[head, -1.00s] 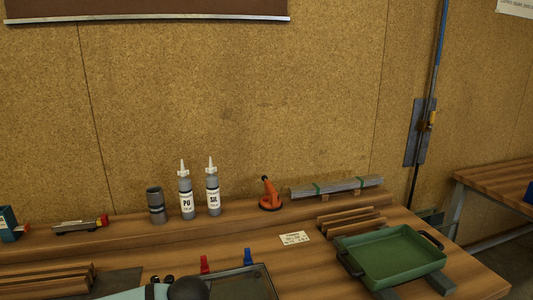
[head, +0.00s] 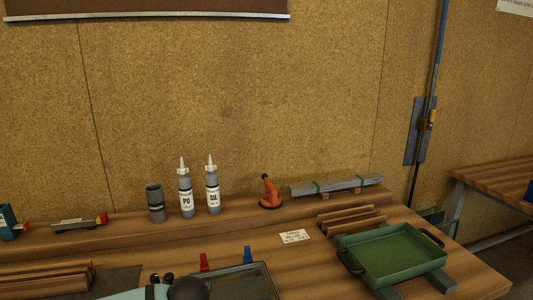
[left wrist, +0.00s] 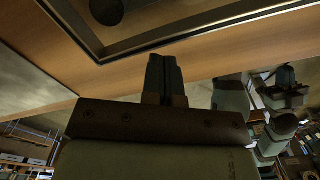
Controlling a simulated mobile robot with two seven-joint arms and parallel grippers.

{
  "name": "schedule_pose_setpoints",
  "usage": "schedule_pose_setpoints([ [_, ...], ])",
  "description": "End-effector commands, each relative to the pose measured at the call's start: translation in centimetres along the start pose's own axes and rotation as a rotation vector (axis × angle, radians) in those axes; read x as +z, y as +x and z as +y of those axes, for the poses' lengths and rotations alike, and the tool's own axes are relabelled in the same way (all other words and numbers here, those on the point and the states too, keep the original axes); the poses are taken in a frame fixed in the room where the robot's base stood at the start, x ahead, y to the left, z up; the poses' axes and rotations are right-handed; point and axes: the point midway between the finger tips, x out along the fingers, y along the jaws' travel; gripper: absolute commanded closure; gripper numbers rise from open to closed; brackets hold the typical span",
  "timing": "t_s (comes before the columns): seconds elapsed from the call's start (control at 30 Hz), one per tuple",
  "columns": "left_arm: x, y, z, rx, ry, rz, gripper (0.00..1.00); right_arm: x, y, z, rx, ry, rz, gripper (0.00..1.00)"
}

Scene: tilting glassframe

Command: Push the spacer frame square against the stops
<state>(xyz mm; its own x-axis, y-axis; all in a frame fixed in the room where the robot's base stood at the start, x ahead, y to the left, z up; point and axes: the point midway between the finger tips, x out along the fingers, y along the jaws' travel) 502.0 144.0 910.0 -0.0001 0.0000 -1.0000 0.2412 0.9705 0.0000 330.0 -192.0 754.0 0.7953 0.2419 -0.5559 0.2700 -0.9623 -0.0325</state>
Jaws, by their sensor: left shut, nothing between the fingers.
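A dark panel with a thin pale rim (head: 262,282) lies at the bottom of the head view, cut off by the picture's edge. A red block (head: 204,262) and a blue block (head: 248,256) stand at its back edge. In the left wrist view a grey metal-edged frame (left wrist: 180,33) crosses the top over a brown surface. My left gripper (left wrist: 165,62) is shut and empty, its fingertips close to the frame's edge; I cannot tell whether they touch it. The head view shows only part of my left arm at the bottom. My right gripper cannot be made out.
A green tray (head: 362,272) stands at the right, with wooden strips (head: 350,219) behind it. Two bottles (head: 186,204), a dark cylinder (head: 156,205), an orange suction tool (head: 270,194) and a bundle of bars (head: 338,185) line the back. More strips (head: 45,279) lie at the left.

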Motion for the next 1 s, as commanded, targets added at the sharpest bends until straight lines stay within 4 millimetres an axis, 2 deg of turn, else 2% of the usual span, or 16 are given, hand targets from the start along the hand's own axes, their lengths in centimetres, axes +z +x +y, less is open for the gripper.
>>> schedule_pose_setpoints([
  [1.0, 0.81, 0.0, 0.45, 0.0, 0.0, -0.001, 1.0, 0.33, 0.2, 0.0, 0.0, 0.001, 0.001, 1.0],
])
